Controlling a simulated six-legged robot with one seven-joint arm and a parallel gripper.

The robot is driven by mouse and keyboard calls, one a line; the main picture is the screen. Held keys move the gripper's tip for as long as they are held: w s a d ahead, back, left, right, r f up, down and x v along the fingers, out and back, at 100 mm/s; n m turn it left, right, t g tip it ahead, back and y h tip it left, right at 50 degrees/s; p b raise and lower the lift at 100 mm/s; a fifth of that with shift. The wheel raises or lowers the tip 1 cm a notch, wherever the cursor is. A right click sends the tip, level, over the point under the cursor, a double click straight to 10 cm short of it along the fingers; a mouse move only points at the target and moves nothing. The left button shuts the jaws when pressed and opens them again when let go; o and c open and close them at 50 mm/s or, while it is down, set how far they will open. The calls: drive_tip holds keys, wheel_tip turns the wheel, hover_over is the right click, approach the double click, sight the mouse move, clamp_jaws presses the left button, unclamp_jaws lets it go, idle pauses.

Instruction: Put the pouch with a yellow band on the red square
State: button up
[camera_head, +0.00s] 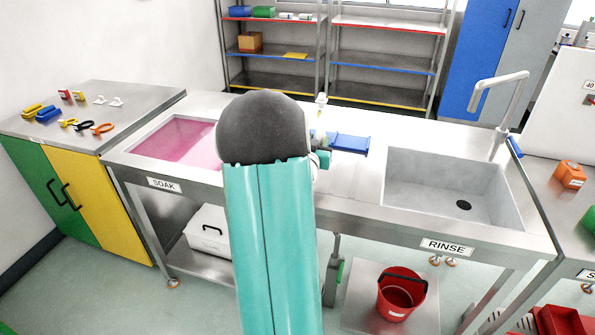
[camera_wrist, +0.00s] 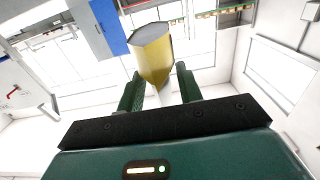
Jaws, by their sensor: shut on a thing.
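My gripper (camera_wrist: 158,82) points up toward the ceiling and windows in the wrist view. Its two dark green fingers are shut on the lower, white end of a thing with a broad yellow part and a grey face (camera_wrist: 152,52). This looks like the pouch with a yellow band, and it stands up beyond the fingertips. In the head view my arm hides most of the gripper, and I cannot make out the pouch clearly. I see no red square in either view.
A soak basin (camera_head: 180,139) with pink liquid is left of my arm. A blue piece (camera_head: 350,143) lies right of it, then the rinse sink (camera_head: 447,190) with its tap (camera_head: 500,95). Left cabinet (camera_head: 130,95) holds small tools. Shelves (camera_head: 390,60) stand behind. A red bucket (camera_head: 401,292) is below.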

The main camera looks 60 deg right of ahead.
drive_tip(key=w+a+f, duration=0.2)
drive_tip(key=f, duration=0.1)
drive_tip(key=w+a+f, duration=0.1)
drive_tip(key=w+f, duration=0.1)
drive_tip(key=shift+a+f, duration=0.15)
drive_tip(key=shift+a, duration=0.25)
drive_tip(key=shift+w+a+f, duration=0.2)
drive_tip(key=shift+w+f, duration=0.05)
drive_tip(key=shift+f, duration=0.25)
drive_tip(key=shift+w+a+f, duration=0.1)
drive_tip(key=shift+f, duration=0.8)
drive_tip(key=shift+w+a+f, duration=0.1)
drive_tip(key=shift+f, duration=0.8)
drive_tip(key=shift+f, duration=0.15)
drive_tip(key=o, duration=1)
